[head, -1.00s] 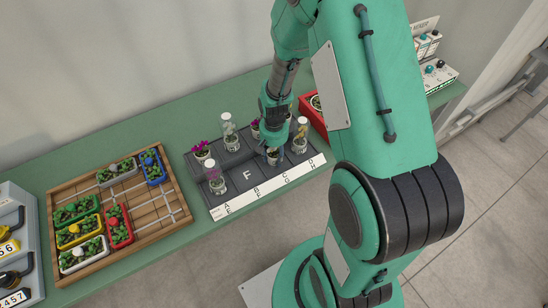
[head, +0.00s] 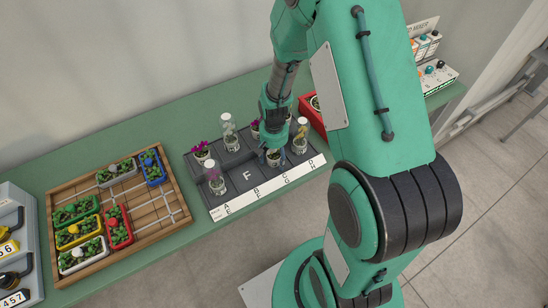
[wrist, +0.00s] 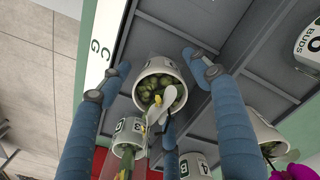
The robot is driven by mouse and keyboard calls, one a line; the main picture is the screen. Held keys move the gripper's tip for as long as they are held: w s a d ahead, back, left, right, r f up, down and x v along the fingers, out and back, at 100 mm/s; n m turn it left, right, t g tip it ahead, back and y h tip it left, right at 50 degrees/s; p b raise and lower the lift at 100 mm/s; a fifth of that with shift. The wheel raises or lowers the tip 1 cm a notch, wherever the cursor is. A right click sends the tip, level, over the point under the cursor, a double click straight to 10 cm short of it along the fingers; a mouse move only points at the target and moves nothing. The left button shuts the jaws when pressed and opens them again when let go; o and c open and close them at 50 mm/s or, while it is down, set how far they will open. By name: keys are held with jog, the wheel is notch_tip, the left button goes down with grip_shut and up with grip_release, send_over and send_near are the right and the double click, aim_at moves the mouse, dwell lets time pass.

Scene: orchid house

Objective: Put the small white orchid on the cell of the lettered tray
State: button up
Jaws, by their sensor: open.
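The small white orchid (wrist: 170,100), white petals with a yellow centre, grows from a white pot (wrist: 157,75) with green matter inside. The pot stands in the front-row cell of the dark lettered tray (wrist: 237,72), beside the C and G labels; it shows small in the head view (head: 274,161). The pot's base is hidden.
Glass-covered pots (head: 215,184) (head: 301,143) (head: 229,137) stand on the tray, and a purple-flowered pot (head: 201,153) is at its left. A wooden tray of planters (head: 145,215) lies left; a red box (head: 314,118) is behind right.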

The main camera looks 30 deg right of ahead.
aim_at(274, 151)
notch_tip(274, 151, up, 12)
jog(key=shift+r+p, duration=0.15)
jog(key=shift+p, duration=1.1)
jog(key=shift+r, duration=0.3)
jog(key=s+a+r+n+t, duration=0.1)
jog(key=s+a+r, duration=0.1)
jog(key=r, duration=0.5)
jog(key=s+a+r+t, duration=0.1)
jog(key=s+a+r, duration=0.1)
jog(key=r, duration=0.5)
jog(key=s+a+r+n+t, duration=0.1)
jog(key=s+a+r, duration=0.15)
jog(key=r, duration=0.45)
jog(key=s+a+r+n+t, duration=0.1)
jog(key=s+a+r, duration=0.1)
jog(key=s+r, duration=0.4)
jog(key=s+a+r+n+t, duration=0.1)
jog(key=s+a+r, duration=0.2)
jog(key=s+r, duration=0.3)
jog(key=shift+s+a+n+t, duration=0.25)
jog(key=shift+s+n+t, duration=0.05)
jog(key=shift+s, duration=0.3)
